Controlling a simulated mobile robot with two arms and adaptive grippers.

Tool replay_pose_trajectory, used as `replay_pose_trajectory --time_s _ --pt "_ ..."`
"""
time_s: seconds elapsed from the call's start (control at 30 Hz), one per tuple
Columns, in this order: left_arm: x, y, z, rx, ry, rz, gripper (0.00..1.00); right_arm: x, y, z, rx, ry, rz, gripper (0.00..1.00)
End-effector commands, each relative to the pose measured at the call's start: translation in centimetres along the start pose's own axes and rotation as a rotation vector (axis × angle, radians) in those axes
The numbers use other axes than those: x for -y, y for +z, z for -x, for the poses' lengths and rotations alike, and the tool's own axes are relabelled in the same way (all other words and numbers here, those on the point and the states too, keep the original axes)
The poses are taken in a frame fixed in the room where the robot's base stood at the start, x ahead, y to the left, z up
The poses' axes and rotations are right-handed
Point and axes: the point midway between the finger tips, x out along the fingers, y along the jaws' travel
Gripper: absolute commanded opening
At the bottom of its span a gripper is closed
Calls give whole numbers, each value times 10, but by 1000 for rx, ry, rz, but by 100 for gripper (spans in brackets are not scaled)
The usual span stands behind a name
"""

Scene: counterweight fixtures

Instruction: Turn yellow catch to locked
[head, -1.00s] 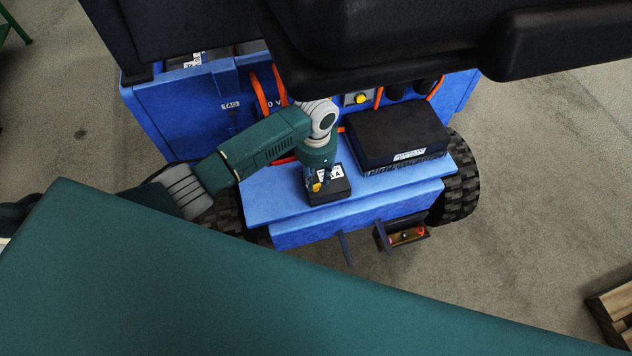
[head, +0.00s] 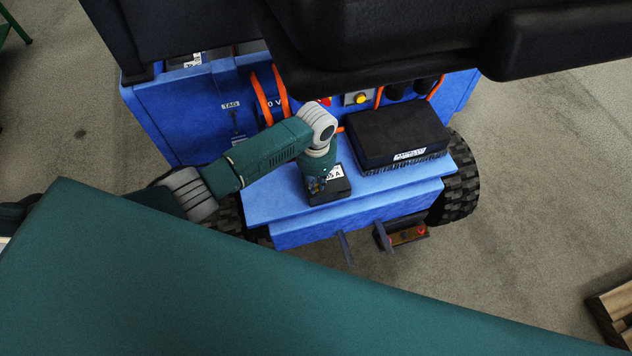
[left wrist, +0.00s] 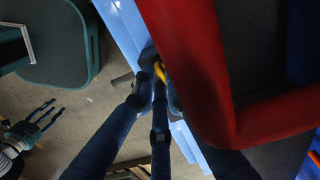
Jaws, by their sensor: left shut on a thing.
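My left gripper (head: 317,187) points down at the left side of a small black block with a white label (head: 338,187), on the blue ledge of a machine. In the left wrist view its dark blue fingers (left wrist: 160,95) are shut around a small yellow piece, the yellow catch (left wrist: 160,72). Only a sliver of the catch shows there; the gripper hides it in the head view, so its setting cannot be read. My right gripper (left wrist: 36,118) shows at the lower left of the left wrist view, fingers spread and empty, far from the catch.
A larger black box (head: 398,133) stands right of the block on the blue ledge (head: 280,198). A yellow round knob (head: 361,98) sits on a grey plate behind. Black seat parts (head: 390,45) overhang the ledge. A large red surface (left wrist: 190,70) crowds the left wrist view.

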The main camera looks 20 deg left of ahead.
Motion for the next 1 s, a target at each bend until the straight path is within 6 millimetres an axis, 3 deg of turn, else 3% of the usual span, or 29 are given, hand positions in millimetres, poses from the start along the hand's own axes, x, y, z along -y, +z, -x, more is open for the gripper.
replay_pose_trajectory --time_s 0.13,0.47,0.5,0.6,1.0 --pt "0 1 3 1 0 -97 0 0 -1 13 0 0 0 40" --pt "0 0 0 0 0 -144 0 0 -1 13 0 0 0 40" --pt "0 0 0 0 0 -144 14 0 -1 13 0 0 0 40" --pt "0 0 0 0 0 -143 31 0 -1 13 0 0 0 40" --pt "0 -1 8 -2 -1 -143 31 -1 -1 13 1 1 1 40"
